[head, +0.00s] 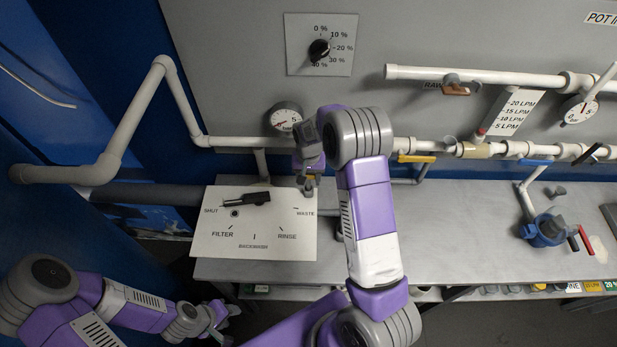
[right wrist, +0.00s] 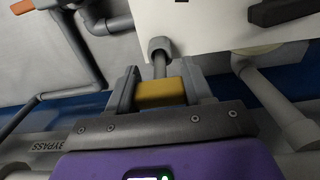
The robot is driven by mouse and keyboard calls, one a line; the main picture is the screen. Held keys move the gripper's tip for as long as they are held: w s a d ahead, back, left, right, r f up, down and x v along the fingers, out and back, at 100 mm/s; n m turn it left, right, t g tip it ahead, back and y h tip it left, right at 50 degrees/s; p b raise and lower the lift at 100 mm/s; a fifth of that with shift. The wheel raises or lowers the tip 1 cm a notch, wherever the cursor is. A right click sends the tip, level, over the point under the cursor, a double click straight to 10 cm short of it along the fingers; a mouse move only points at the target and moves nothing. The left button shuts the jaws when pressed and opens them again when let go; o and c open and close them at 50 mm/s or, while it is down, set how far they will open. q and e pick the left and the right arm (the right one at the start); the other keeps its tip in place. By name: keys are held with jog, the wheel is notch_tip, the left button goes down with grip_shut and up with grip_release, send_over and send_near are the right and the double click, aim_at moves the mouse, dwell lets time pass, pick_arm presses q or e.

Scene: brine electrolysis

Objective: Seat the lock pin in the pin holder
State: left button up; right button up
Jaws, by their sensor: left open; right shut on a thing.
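My right gripper (right wrist: 160,92) is shut on the yellow block of the lock pin (right wrist: 160,93). The pin's grey shaft points away from the gripper to a grey round cup at the white plate's edge, which looks like the pin holder (right wrist: 161,46). The shaft's tip is hidden at the cup, and I cannot tell how deep it sits. In the head view my right gripper (head: 308,180) is over the plate's upper right corner, and the pin is too small to make out. My left gripper (head: 219,318) is open and empty at the lower left, away from the plate.
The white valve plate (head: 205,235) carries a black handle (head: 245,199) and lettering. White pipes and a dial gauge (head: 285,118) run close behind my right gripper. A blue pump (head: 545,231) stands on the grey bench at the right. The bench middle (head: 455,240) is clear.

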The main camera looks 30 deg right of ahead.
jog(key=shift+f+b, duration=1.05)
jog(key=shift+f, duration=0.05)
dwell(1.8)
jog(key=shift+s, duration=0.1)
jog(key=o, duration=1.1)
jog(key=shift+r, duration=0.1)
notch_tip(320, 180, up, 8)
jog(key=shift+f, duration=0.25)
